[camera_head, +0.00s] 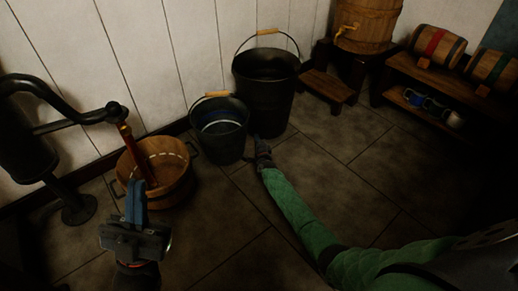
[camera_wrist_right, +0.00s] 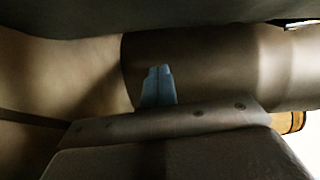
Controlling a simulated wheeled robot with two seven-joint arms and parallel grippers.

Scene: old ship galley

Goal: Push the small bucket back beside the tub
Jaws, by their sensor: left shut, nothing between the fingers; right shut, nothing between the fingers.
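The small dark bucket (camera_head: 221,145) stands upright on the floor, close to the right of the wooden tub (camera_head: 175,190). A larger dark bucket (camera_head: 265,100) stands behind and right of it. My right gripper (camera_head: 260,141) is low at the gap between the two buckets; contact cannot be told. In the right wrist view its blue fingers (camera_wrist_right: 158,86) are shut and empty before a dark rounded surface; I cannot tell which bucket that is. My left gripper (camera_head: 136,192) is shut and empty, in front of the tub's left part in the head view.
A stick (camera_head: 134,152) leans in the tub. A black pump-like fixture (camera_head: 60,130) stands left. A barrel on a stand (camera_head: 367,25) and a low shelf (camera_head: 420,77) with small kegs are at the back right. The floor at centre right (camera_head: 385,165) is clear.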

